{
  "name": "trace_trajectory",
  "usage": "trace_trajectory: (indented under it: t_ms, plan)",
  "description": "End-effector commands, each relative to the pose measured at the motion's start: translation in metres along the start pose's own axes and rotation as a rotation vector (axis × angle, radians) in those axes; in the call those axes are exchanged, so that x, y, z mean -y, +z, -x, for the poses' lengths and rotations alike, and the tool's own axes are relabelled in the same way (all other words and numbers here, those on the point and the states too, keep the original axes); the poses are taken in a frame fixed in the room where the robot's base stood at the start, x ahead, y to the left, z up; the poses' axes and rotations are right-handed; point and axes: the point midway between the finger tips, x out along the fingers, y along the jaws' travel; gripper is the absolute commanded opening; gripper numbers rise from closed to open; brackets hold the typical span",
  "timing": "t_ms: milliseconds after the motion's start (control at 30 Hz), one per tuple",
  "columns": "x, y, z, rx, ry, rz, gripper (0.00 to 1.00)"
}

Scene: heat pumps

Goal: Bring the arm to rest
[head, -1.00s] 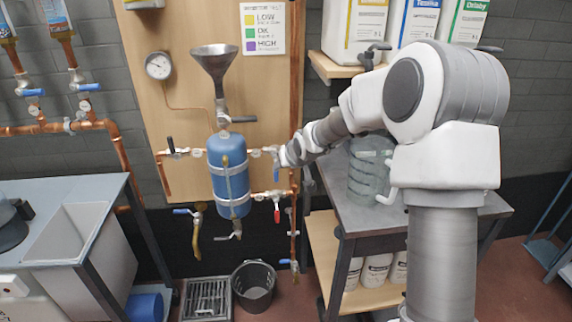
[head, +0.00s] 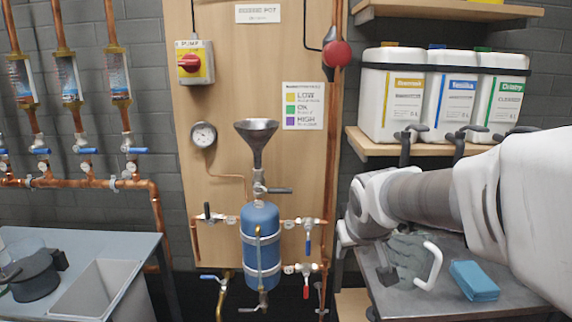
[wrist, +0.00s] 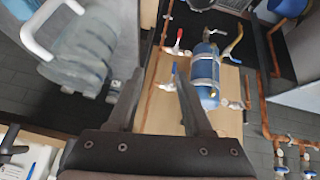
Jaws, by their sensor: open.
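My gripper shows in the wrist view (wrist: 158,92) with its two dark fingers apart and nothing between them. In the head view my arm reaches in from the right, and its wrist is over the left part of the grey table (head: 510,298). The fingers are hard to make out there. The blue vessel (head: 261,240) with a metal funnel (head: 257,140) stands to the left, apart from my arm. It also shows in the wrist view (wrist: 205,75), beyond the right finger.
A clear jug (head: 408,255) with a white handle (head: 430,266) stands on the table close to my wrist, partly hidden. A blue cloth (head: 474,281) lies to its right. Three white canisters (head: 392,95) stand on the shelf above. A sink (head: 95,292) is at the left.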

Motion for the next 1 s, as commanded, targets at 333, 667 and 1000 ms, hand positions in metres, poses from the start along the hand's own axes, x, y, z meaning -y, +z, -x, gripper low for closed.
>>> trace_trajectory:
  t_ms: [333,667,1000]
  plan:
    - [-0.003,0.096,0.089,0.072,-0.007,-0.078,0.5]
    - [0.007,0.164,0.136,0.125,-0.076,-0.132,0.5]
    - [-0.004,0.115,0.201,0.127,-0.073,-0.131,0.5]
